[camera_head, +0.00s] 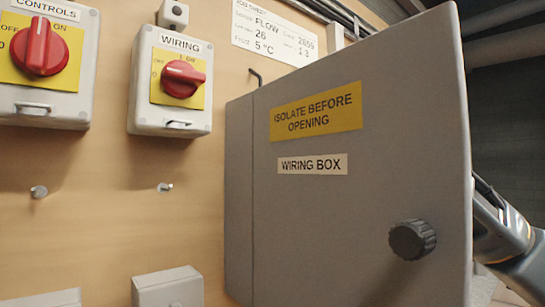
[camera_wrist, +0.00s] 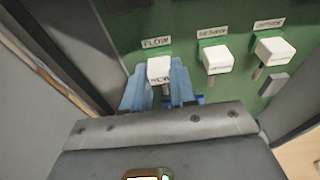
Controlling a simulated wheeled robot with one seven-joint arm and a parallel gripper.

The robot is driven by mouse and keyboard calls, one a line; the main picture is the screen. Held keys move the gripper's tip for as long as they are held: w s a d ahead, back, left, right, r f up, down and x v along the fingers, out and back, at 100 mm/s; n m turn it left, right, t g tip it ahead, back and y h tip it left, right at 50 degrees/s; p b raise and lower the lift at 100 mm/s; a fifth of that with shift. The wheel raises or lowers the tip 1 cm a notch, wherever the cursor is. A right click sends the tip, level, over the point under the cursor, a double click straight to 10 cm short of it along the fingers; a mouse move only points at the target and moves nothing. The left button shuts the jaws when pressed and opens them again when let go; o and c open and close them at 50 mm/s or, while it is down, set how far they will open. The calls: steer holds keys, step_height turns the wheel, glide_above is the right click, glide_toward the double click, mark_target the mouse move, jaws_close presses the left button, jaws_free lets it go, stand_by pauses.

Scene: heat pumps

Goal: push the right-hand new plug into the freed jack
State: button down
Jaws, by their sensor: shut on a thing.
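In the wrist view my gripper (camera_wrist: 160,82) has its two blue fingers on either side of a white plug (camera_wrist: 158,68). It is shut on this plug, whose lower face carries dark lettering that seems to read "NEW". The plug is directly below the FLOW label (camera_wrist: 157,42) on a green board (camera_wrist: 185,22). The jack behind it is hidden, and I cannot tell how deep the plug sits. In the head view the grey wiring box door (camera_head: 350,215) hides my gripper and the board.
Two more white plugs, a middle one (camera_wrist: 217,59) and a right one (camera_wrist: 273,49), sit under labels to the right. A grey block (camera_wrist: 274,84) is below them. Box walls flank the board. The wiring switch (camera_head: 182,79) and controls switch (camera_head: 40,47) are on the wooden panel.

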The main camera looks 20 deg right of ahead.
steer(key=shift+w, duration=0.25)
steer(key=c, duration=1)
jaws_free()
steer(key=shift+a, duration=0.1)
steer(key=f+b+v, duration=0.1)
steer(key=f+v, duration=0.2)
steer(key=v, duration=1)
steer(key=shift+s+d, duration=0.25)
steer(key=shift+s, duration=0.35)
